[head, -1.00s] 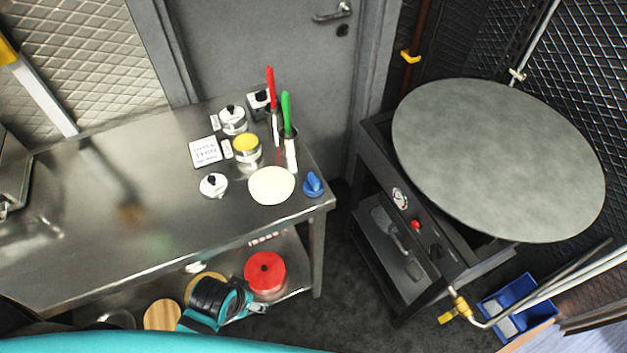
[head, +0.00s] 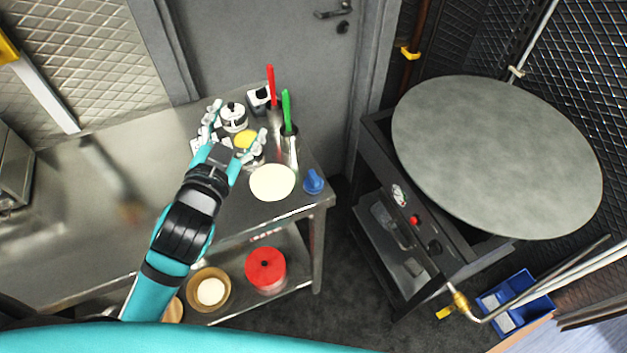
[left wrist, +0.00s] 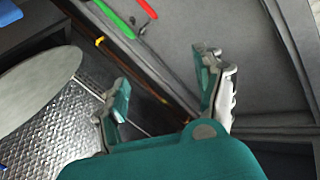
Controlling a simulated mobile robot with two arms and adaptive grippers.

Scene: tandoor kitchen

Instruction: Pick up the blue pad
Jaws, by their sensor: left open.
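The blue pad (head: 313,182), a small blue piece with a raised knob-like top, sits at the right front corner of the steel table in the head view. A pale round disc (head: 272,182) lies just left of it. My left gripper (head: 235,128) is open over the back of the table, left of the pad and apart from it. Its fingers spread above a yellow-topped tin (head: 246,143) and a white-lidded pot (head: 234,117), partly covering them. The left wrist view shows the two open fingers (left wrist: 165,85) with nothing between them. My right gripper is not in view.
Green (head: 287,112) and red (head: 270,86) handles stand upright in holders behind the pad. A large round grey plate (head: 497,157) on a dark stand is to the right, across a floor gap. A red round container (head: 265,270) is on the lower shelf.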

